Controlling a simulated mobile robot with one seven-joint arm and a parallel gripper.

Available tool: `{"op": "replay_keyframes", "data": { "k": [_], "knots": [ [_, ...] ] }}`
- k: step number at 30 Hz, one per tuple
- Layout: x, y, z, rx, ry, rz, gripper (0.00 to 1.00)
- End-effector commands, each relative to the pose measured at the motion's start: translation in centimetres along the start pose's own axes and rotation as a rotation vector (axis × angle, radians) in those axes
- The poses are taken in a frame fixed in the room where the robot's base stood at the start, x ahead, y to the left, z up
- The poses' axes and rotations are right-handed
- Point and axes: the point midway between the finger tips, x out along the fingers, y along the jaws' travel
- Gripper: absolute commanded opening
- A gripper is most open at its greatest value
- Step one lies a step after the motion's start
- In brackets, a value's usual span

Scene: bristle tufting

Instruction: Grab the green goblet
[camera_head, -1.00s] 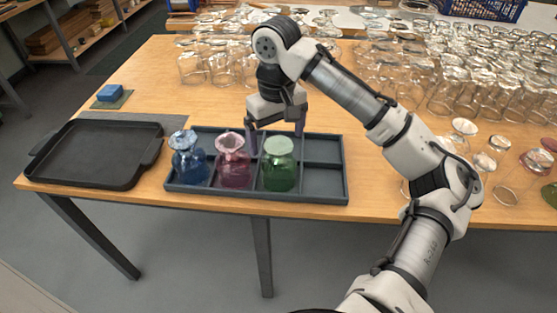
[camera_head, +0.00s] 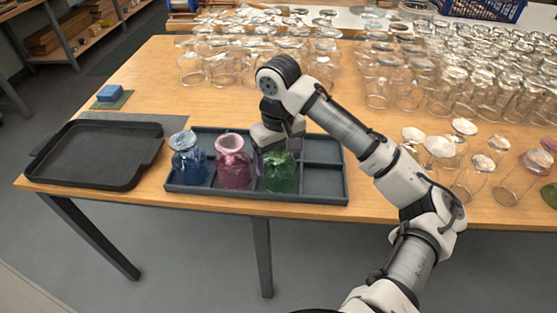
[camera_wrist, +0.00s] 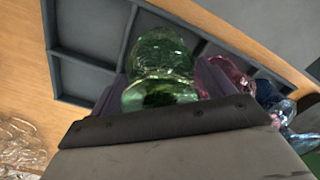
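The green goblet (camera_head: 280,172) stands in a front compartment of the dark divided tray (camera_head: 333,198), to the right of the pink goblet (camera_head: 233,162) and the blue goblet (camera_head: 188,160). My gripper (camera_head: 277,160) is lowered over the green goblet, hiding its top in the head view. In the wrist view the green goblet (camera_wrist: 160,62) lies between my two purple fingers, one on each side. The fingers are apart around it. Whether they touch the glass cannot be made out.
Many clear glasses (camera_head: 440,85) crowd the back and right. The tray's right compartments are empty.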

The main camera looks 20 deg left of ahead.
Motion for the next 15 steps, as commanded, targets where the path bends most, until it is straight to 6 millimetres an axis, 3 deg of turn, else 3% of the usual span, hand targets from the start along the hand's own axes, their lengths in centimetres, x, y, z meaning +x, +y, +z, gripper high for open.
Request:
{"op": "replay_keyframes", "data": {
  "k": [1, 6, 15],
  "knots": [
    [-0.01, 0.0, -0.01, 0.0, 0.0, 0.0, 0.7],
    [-0.01, 0.0, -0.01, 0.0, 0.0, 0.0, 0.48],
    [-0.25, 0.02, -0.02, 0.001, 0.001, 0.001, 0.47]
  ]
}}
